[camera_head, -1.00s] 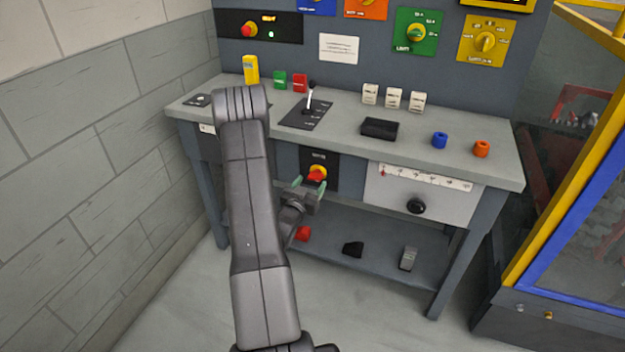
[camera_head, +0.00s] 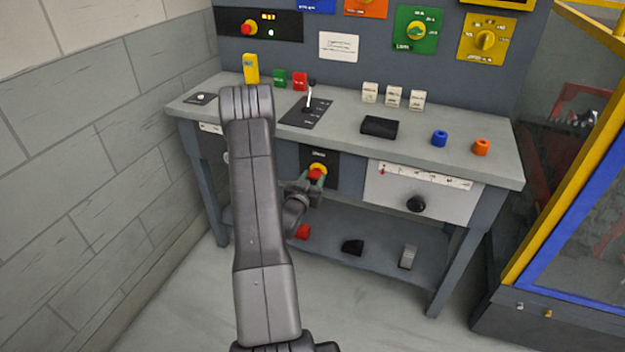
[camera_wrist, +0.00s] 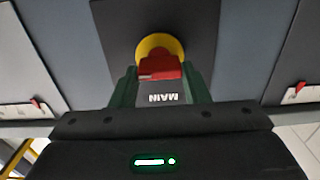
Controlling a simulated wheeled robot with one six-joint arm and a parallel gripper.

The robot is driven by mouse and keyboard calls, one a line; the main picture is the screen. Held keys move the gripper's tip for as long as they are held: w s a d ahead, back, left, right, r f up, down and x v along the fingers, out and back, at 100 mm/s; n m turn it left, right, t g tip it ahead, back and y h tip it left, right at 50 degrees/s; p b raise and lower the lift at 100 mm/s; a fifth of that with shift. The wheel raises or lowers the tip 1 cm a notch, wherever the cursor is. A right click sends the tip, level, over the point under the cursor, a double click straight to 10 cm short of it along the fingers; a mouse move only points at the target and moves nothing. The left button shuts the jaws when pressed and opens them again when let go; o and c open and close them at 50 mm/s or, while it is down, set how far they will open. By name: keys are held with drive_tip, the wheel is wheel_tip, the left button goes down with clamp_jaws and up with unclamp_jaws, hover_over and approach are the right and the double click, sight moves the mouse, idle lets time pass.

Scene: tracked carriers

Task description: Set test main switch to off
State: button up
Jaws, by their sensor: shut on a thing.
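The main switch is a red handle (camera_head: 316,173) on a yellow round base (camera_head: 318,167), set on a dark plate (camera_head: 332,160) below the bench top. In the wrist view the red handle (camera_wrist: 160,67) sits between two green fingertips, with the yellow base (camera_wrist: 150,44) behind it and the word MAIN upside down on the plate. My gripper (camera_head: 314,180) is shut on the red handle, reaching it from the front. Part of the handle is hidden by the fingers, and I cannot tell its exact setting.
The grey bench top (camera_head: 230,110) juts out above the switch. A panel with a black knob (camera_head: 416,204) is to the right. The lower shelf (camera_head: 385,260) holds a red block (camera_head: 302,232), a black piece (camera_head: 352,247) and a grey piece (camera_head: 407,257). A wall stands at left.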

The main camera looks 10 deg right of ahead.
drive_tip(key=shift+f+b, duration=0.1)
drive_tip(key=shift+b, duration=0.25)
drive_tip(key=n+b, duration=0.3)
drive_tip(key=n, duration=0.1)
drive_tip(key=n+b, duration=0.2)
drive_tip(key=n, duration=0.2)
drive_tip(key=shift+w+a+n, duration=0.1)
drive_tip(key=shift+n, duration=0.3)
drive_tip(key=n, duration=0.4)
drive_tip(key=shift+b, duration=0.35)
drive_tip(key=n, duration=0.4)
drive_tip(key=shift+a+f+n, duration=0.1)
drive_tip(key=shift+n, duration=0.2)
drive_tip(key=o, duration=1)
